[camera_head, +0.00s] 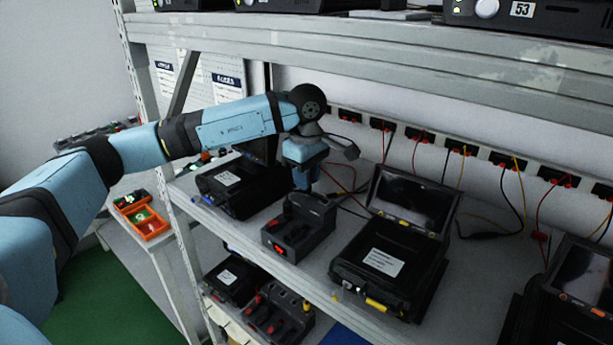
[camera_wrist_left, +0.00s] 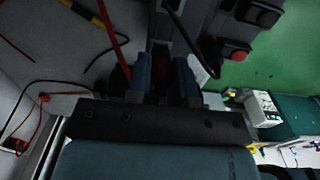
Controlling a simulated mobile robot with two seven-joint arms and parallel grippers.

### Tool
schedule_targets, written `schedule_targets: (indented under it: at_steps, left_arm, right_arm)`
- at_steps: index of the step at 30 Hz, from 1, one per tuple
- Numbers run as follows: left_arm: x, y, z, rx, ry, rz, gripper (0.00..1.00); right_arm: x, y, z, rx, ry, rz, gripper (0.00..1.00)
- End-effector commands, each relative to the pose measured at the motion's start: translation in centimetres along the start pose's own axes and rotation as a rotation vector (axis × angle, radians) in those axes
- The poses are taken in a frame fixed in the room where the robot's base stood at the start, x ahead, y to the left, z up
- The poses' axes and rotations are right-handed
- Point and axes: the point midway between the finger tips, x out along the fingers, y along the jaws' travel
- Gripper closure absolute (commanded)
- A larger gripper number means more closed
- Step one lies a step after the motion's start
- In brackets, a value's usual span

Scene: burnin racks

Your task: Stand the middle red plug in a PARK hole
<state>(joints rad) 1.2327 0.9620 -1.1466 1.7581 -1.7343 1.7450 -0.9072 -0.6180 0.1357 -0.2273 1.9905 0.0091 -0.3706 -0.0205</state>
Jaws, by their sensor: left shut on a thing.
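My left gripper (camera_head: 308,186) points down over the back of a dark grey block (camera_head: 294,228) on the shelf. Its blue fingers, also in the left wrist view (camera_wrist_left: 164,82), are closed around a small dark thing, probably a plug; its colour and tip are hard to make out. A red lead (camera_wrist_left: 112,35) runs just left of the fingers. The block has dark round recesses and a red switch (camera_head: 280,249) on its front. The block also shows in the left wrist view (camera_wrist_left: 185,25). I cannot read any PARK label. My right gripper is not in view.
A black case with a raised screen (camera_head: 388,265) stands right of the block, another case (camera_head: 238,187) left. Wall sockets (camera_head: 462,149) with red, black and yellow leads line the back. An upper shelf beam (camera_head: 400,65) runs overhead. Orange trays (camera_head: 142,216) sit lower left.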

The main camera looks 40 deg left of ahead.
Motion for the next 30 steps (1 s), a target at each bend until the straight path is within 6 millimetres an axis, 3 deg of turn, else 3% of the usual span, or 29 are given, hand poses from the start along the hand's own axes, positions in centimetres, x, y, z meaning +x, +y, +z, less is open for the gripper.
schedule_targets:
  at_steps: [16, 17, 20, 26, 28, 30]
  left_arm:
    - [0.47, 0.0, 0.02, 0.0, 0.0, 0.001, 0.94]
    - [0.47, 0.0, 0.02, 0.0, 0.0, 0.001, 0.72]
    - [0.48, 0.0, 0.02, 0.0, 0.0, 0.001, 0.49]
    - [0.49, 0.0, 0.02, 0.0, 0.0, 0.001, 0.49]
    - [0.51, -0.01, 0.02, 0.0, 0.0, 0.0, 0.33]
    - [0.51, -0.01, 0.02, 0.0, 0.0, 0.0, 0.28]
  right_arm:
    - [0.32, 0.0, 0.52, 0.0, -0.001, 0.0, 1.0]
    - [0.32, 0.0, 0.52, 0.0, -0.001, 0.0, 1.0]
    - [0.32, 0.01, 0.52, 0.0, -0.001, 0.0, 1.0]
    - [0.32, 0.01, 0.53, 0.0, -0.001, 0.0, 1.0]
    - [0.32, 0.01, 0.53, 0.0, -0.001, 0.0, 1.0]
    - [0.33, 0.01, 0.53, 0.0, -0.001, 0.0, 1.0]
